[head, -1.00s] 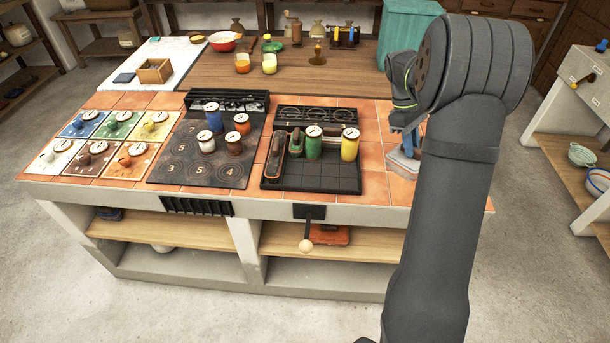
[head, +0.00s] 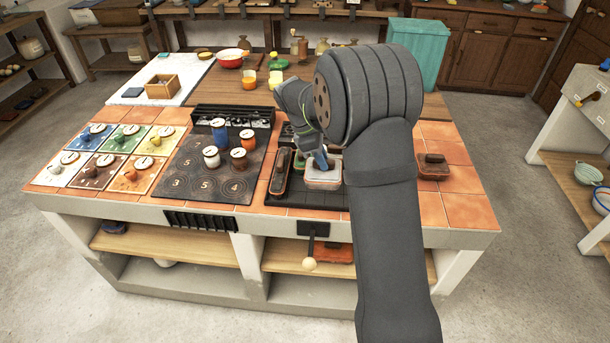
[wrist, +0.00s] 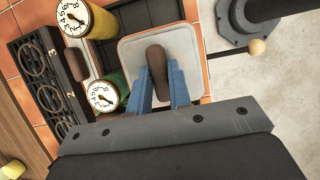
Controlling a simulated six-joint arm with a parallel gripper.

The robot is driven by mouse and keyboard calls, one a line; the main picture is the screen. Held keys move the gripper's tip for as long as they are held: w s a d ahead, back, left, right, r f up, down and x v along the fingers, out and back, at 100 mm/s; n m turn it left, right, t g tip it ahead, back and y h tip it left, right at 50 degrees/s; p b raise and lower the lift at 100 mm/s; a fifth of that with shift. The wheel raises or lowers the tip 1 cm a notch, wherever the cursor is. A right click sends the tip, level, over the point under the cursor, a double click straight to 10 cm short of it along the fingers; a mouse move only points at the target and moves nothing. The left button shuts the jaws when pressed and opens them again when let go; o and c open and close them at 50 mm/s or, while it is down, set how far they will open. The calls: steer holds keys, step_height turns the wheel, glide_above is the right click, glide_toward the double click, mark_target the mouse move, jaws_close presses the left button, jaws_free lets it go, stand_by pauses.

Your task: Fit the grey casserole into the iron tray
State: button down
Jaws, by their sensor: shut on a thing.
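The grey casserole (head: 322,180) has a pale lid, a brown knob and a reddish lower edge. My gripper (head: 321,158) is shut on the knob from above. In the wrist view the blue fingers stand either side of the knob, over the pale lid (wrist: 132,62). The black iron tray (head: 318,201) lies on the tiled counter. The casserole shows over its front part, in front of the green jar (wrist: 104,92) and the yellow jar (wrist: 88,20). I cannot tell whether its base touches the tray. My arm hides the tray's right side in the head view.
A long brown dish (head: 280,172) occupies the tray's left side. A dark red-brown lidded dish (head: 433,168) stands on the tiles to the right. A lever with a round knob (head: 310,264) sticks out at the counter's front. Several jars (head: 211,157) stand on the numbered plate at left.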

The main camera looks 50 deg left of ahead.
steer(key=shift+s+a+f, duration=0.45)
steer(key=shift+a+f, duration=0.3)
steer(key=shift+f, duration=0.4)
steer(key=shift+s+a+f, duration=0.4)
steer(key=shift+a+f, duration=0.3)
steer(key=shift+f, duration=0.5)
steer(key=shift+s+a+f, duration=0.45)
steer(key=shift+a+f, duration=0.3)
steer(key=shift+f, duration=0.4)
steer(key=shift+f, duration=0.15)
steer(key=c, duration=1.3)
jaws_free()
steer(key=v, duration=1.2)
